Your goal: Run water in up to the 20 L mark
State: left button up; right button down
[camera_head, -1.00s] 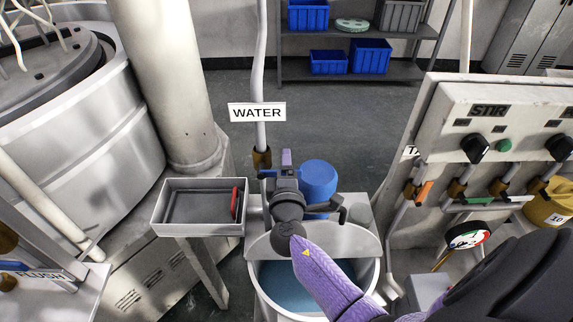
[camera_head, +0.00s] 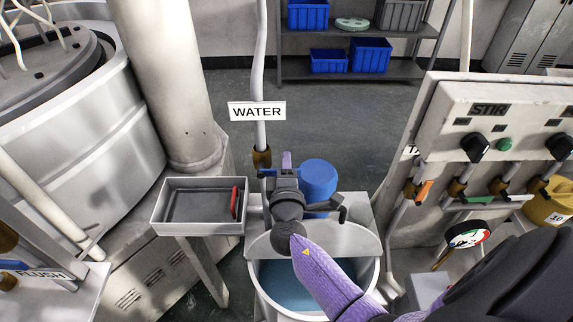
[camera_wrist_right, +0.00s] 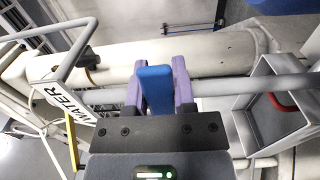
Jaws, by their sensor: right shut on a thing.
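A white tub (camera_head: 368,243) stands at the bottom centre of the head view, with bluish water (camera_head: 285,284) inside. My right arm crosses over it, and no volume mark is readable. A pipe (camera_head: 260,60) with a WATER sign (camera_head: 256,111) comes down behind the tub to a brass fitting (camera_head: 262,158). My right gripper (camera_head: 287,163) is at the foot of this pipe, its fingers mostly hidden by its own wrist. In the right wrist view, its purple fingers (camera_wrist_right: 158,85) are shut on a blue valve lever (camera_wrist_right: 155,92). My left gripper is out of view.
A grey tray (camera_head: 200,228) with a red object (camera_head: 235,201) stands left of the tub. A blue rounded object (camera_head: 318,178) is just right of my gripper. The STIR panel (camera_head: 489,110), a gauge (camera_head: 466,234) and a yellow container (camera_head: 550,207) are at the right.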

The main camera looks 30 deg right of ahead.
dwell(0.8)
jog(key=r+n+p, duration=0.1)
jog(key=n, duration=0.1)
jog(key=r+n+p, duration=0.1)
jog(key=n, duration=0.2)
jog(key=shift+w+a+r, duration=0.1)
jog(key=shift+w+a, duration=0.05)
jog(key=shift+a, duration=0.05)
jog(key=shift+c, duration=2.2)
grip_release()
jog(key=b+v, duration=0.1)
jog(key=v, duration=0.9)
